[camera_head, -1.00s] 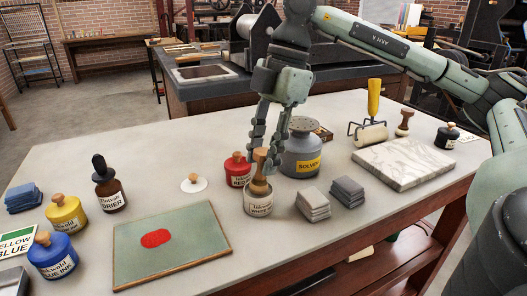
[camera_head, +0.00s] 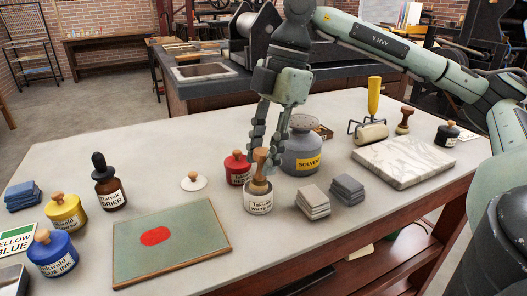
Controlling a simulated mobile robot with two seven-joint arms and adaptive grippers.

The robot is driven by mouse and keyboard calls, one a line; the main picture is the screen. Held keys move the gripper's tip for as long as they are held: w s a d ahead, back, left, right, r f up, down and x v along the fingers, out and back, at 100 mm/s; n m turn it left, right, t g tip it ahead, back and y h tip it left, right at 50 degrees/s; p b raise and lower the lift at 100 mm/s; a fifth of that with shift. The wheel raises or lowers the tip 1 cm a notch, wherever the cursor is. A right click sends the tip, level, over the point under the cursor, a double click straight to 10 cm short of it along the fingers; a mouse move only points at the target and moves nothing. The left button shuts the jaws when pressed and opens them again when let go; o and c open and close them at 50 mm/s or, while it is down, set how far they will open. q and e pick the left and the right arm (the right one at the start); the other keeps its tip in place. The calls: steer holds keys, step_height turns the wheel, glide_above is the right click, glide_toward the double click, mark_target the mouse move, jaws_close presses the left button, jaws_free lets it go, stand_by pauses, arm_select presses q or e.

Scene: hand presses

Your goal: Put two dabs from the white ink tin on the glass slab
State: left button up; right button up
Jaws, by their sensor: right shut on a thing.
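The white ink tin (camera_head: 258,205) stands open near the middle of the table. A wooden-handled dabber (camera_head: 261,160) stands upright in its mouth; its lower end is hidden inside the tin. My right gripper (camera_head: 265,160) comes down from above and is shut on the dabber's handle. The glass slab (camera_head: 185,252), greenish with a wooden edge, lies at the front left of the tin. It carries one red oval patch (camera_head: 155,236) and no white shows on it. A white lid with a wooden knob (camera_head: 193,183) lies behind the slab. My left gripper is not in view.
A red tin (camera_head: 237,170) and the solvent can (camera_head: 303,155) stand close behind the white tin. Folded grey cloths (camera_head: 313,203) lie to its right. Yellow and blue tins (camera_head: 52,255) and a brown drier bottle (camera_head: 109,190) stand left. A marble slab (camera_head: 404,160) lies right.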

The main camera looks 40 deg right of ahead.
stand_by(0.3)
step_height(320, 180, up, 3)
steer(key=shift+f+p, duration=0.2)
steer(key=shift+p, duration=0.95)
steer(key=shift+r, duration=2.2)
